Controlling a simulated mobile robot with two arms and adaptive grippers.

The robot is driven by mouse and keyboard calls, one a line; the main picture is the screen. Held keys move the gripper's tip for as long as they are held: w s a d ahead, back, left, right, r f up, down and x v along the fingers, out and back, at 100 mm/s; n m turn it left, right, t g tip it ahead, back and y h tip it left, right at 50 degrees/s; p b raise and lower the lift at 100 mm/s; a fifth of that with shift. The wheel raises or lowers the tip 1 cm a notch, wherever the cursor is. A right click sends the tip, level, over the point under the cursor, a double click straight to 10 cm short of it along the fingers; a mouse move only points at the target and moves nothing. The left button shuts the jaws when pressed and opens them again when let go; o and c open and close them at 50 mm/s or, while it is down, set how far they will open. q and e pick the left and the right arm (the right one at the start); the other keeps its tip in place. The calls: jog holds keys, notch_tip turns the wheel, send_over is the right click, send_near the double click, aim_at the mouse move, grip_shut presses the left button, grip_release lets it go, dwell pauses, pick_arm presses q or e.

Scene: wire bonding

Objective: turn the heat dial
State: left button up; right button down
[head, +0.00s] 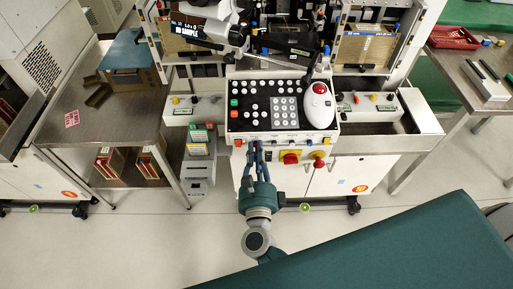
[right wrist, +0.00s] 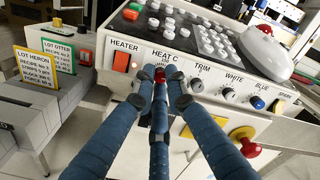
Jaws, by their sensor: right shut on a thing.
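The heat dial (right wrist: 160,75) is on the sloped front of the white control console (right wrist: 215,75), below the "HEAT C" label in the right wrist view. Only a small red part of it shows between my fingers; the rest is hidden. My right gripper (right wrist: 160,88) is shut on the heat dial, with its blue fingers reaching up to it from below. In the head view my right gripper (head: 254,147) is at the console's front edge, left of its middle, and covers the dial. My left gripper is not in view.
An orange heater switch (right wrist: 122,61) sits left of the dial. Trim (right wrist: 197,85), white (right wrist: 228,93) and blue (right wrist: 257,102) knobs run to the right. A red mushroom button (right wrist: 248,147) sticks out below. Lot cards (right wrist: 38,66) stand at left.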

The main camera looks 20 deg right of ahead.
jog(key=shift+a+r+n+p, duration=0.15)
jog(key=shift+n+p, duration=0.2)
jog(key=shift+n, duration=0.65)
jog(key=c, duration=1.8)
grip_release()
jog(key=shift+o, duration=0.2)
jog(key=shift+s, duration=0.1)
jog(key=v, duration=1.1)
jog(key=shift+s, duration=0.35)
jog(key=shift+a, duration=0.15)
